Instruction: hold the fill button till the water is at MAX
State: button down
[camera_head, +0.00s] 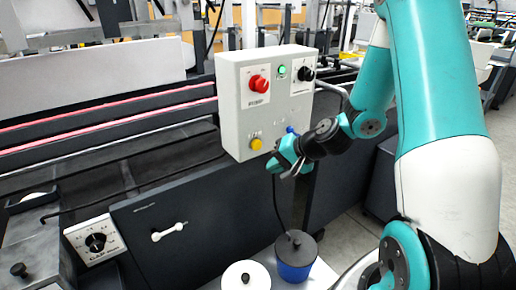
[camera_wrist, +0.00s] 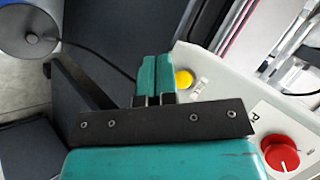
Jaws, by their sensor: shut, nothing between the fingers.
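A pale grey control box (camera_head: 235,115) faces me. It has a yellow button (camera_head: 256,143) low on its face and a blue button (camera_head: 291,130) to the right, partly hidden by my gripper. My gripper (camera_head: 282,157) is shut and empty, close to the lower right of the box; contact cannot be told. In the wrist view the shut teal fingers (camera_wrist: 156,72) lie just left of the yellow button (camera_wrist: 184,79); the blue button is not visible there. No water level or MAX mark can be made out.
The box also carries a red knob (camera_head: 259,84), a lit green lamp (camera_head: 282,71) and a black knob (camera_head: 304,74). Below stand a blue container (camera_head: 295,268) with a dark lid and a white-lidded container (camera_head: 246,276). A dark cable hangs beneath the box.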

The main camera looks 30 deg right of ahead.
aim_at(257, 145)
jog(key=d+f+m, duration=0.1)
jog(key=d+f, duration=0.1)
jog(key=d, duration=0.1)
jog(key=shift+d+m+t+h, duration=0.2)
jog(key=shift+m+t+h, duration=0.1)
jog(key=shift+m+h, duration=0.1)
jog(key=shift+w, duration=0.2)
jog(key=w+p, duration=0.2)
jog(key=w, duration=0.6)
jog(key=shift+w+a, duration=0.2)
jog(key=shift+w, duration=0.05)
jog(key=shift+w, duration=0.1)
dwell(1.5)
jog(key=shift+w, duration=0.35)
jog(key=shift+w, duration=0.5)
dwell(1.8)
jog(key=shift+s, duration=0.1)
dwell(1.0)
jog(key=shift+s, duration=0.85)
